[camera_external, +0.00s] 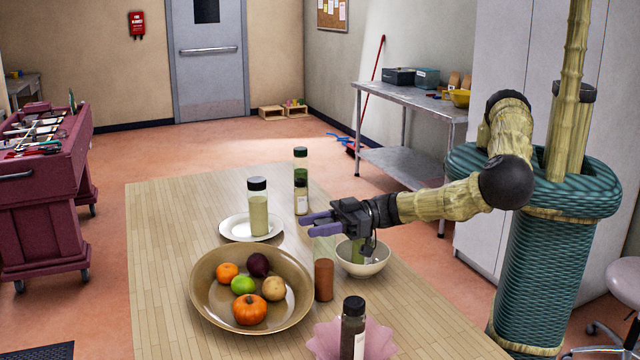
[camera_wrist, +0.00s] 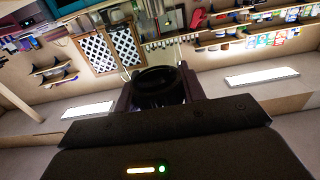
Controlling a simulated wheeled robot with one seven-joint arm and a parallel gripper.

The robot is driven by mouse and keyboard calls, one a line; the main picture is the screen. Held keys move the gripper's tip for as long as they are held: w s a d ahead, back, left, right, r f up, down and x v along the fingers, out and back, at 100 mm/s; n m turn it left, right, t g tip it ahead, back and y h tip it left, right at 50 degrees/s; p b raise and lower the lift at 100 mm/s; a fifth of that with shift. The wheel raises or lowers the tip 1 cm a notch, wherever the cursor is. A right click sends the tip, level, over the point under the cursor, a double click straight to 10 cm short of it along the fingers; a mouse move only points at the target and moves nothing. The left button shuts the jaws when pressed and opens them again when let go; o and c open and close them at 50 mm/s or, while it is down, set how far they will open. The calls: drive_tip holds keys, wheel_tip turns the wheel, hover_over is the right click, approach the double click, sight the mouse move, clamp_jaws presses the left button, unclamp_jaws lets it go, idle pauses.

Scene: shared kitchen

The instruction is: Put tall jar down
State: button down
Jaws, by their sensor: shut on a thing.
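My gripper (camera_external: 316,225) reaches out to the left above the wooden table, its purple fingers roughly level. In the wrist view my gripper (camera_wrist: 160,92) is shut on a dark, round, lid-like part (camera_wrist: 160,80), which I take to be the tall jar.
A lidded jar (camera_external: 258,212) stands on a white plate (camera_external: 228,231).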

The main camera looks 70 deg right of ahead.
wheel_tip(320, 180, up, 10)
drive_tip(key=b, duration=0.2)
drive_tip(key=shift+f+b, duration=0.1)
drive_tip(key=shift+b, duration=0.25)
idle(0.9)
